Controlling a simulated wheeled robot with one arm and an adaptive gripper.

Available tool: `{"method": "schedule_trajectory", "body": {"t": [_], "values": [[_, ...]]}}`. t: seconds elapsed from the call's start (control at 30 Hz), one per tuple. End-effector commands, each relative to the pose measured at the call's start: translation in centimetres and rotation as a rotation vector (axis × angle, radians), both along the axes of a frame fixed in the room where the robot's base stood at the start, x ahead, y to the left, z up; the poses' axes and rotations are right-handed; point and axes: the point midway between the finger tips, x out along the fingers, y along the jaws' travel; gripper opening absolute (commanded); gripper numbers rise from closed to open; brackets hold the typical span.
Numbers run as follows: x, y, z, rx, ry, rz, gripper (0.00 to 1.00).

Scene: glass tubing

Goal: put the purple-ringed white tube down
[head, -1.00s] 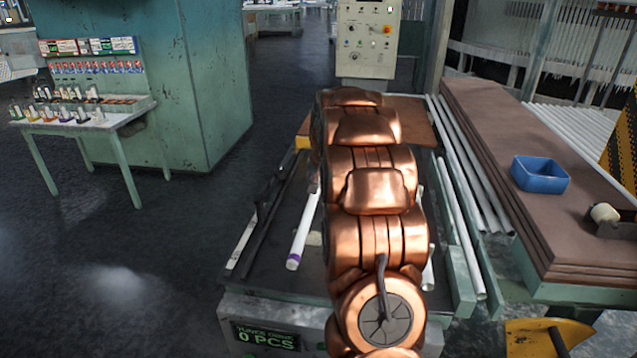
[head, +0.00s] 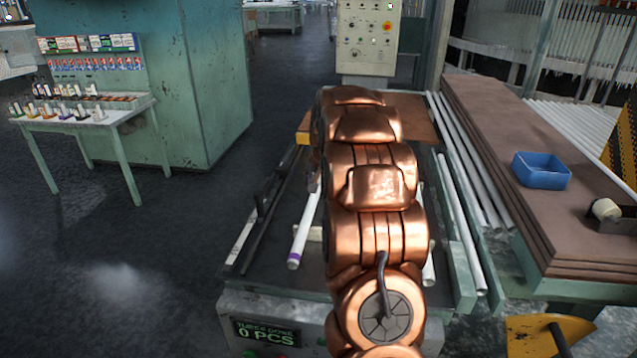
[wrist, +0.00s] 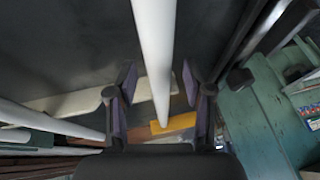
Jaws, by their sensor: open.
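The purple-ringed white tube (head: 305,228) lies lengthwise over the dark bench top (head: 272,270), left of my copper arm, with its purple ring at the near end. In the wrist view, a white tube (wrist: 154,45) runs between the two fingers of my gripper (wrist: 159,82). The fingers stand apart, with gaps on both sides of the tube. The purple ring is not visible in the wrist view. My gripper is mostly hidden behind my arm in the head view. I cannot tell exactly what the tube touches underneath.
Another white tube and a dark rail (head: 262,225) lie left of the ringed tube. A yellow block (wrist: 173,123) shows near the tube's far end. Several pale tubes (head: 465,222) lie right of my arm. A brown-topped table (head: 500,150) carries a blue bin (head: 541,171).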

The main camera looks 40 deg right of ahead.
Motion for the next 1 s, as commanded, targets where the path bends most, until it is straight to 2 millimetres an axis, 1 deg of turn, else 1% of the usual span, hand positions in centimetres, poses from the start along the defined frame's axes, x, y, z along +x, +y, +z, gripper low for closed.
{"method": "schedule_trajectory", "body": {"t": [0.17, 0.33, 0.8, 1.0], "values": [[0.0, 0.0, 0.5, 0.0, 0.0, 0.0, 0.51], [-0.3, 0.2, 1.9, -0.001, -0.001, 0.001, 0.51], [-3.6, 1.8, 9.9, -0.003, -0.006, 0.0, 0.51], [-4.4, 2.1, 11.6, -0.002, -0.001, 0.0, 0.51]]}}
